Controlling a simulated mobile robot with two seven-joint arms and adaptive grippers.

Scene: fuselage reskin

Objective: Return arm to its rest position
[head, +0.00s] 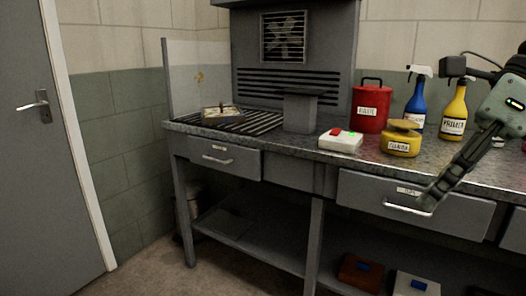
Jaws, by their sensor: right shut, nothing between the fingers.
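My right gripper (430,201) comes in from the right edge, its green-grey body above and its dark fingers pointing down and to the left. The fingers are together with nothing held between them. The tips appear in front of the right drawer (360,191), close to the right end of its silver handle (407,208); whether they touch it I cannot tell. My left gripper is out of view.
The bench (270,141) carries a red can (370,108), a yellow tin (400,142), a blue spray bottle (416,100), a yellow one (455,108) and a white box with red and green buttons (340,144). Boxes sit on the lower shelf. Floor is clear near the door (40,190).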

